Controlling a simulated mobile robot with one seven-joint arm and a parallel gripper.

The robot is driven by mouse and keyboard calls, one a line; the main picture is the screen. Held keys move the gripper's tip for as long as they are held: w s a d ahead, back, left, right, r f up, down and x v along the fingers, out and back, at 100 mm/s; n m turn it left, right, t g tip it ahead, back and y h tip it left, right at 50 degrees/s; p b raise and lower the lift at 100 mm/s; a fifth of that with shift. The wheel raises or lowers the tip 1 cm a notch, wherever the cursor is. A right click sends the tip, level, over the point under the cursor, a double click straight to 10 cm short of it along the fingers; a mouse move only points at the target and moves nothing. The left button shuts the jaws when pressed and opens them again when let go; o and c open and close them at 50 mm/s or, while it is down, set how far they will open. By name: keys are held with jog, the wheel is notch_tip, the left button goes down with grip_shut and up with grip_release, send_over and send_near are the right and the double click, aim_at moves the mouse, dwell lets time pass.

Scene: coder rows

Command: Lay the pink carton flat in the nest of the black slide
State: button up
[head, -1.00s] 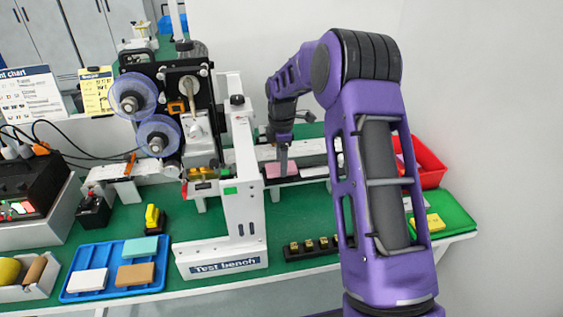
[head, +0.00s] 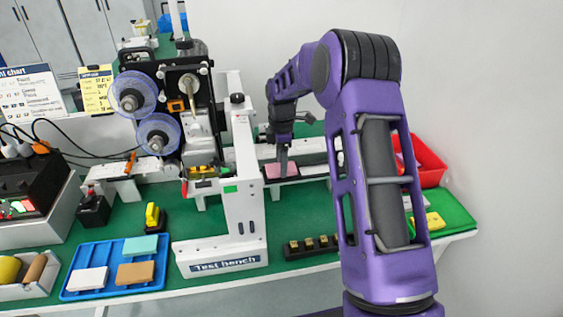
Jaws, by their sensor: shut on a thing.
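The pink carton (head: 275,171) lies low at the black slide (head: 290,179), to the right of the white upright of the test bench. It looks flat, but whether it sits fully inside the nest is too small to tell. My gripper (head: 283,170) points down at the carton and is shut on it. The purple arm reaches in from the right and hides part of the slide's right side.
The test bench (head: 219,264) with its blue reels stands left of the carton. A blue tray (head: 72,290) with several cartons lies at the front left. A black strip (head: 293,253) with small brass blocks lies in front. A red bin (head: 432,165) and green tray (head: 458,217) are at the right.

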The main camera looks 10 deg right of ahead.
jog(key=shift+f, duration=0.15)
jog(key=o, duration=1)
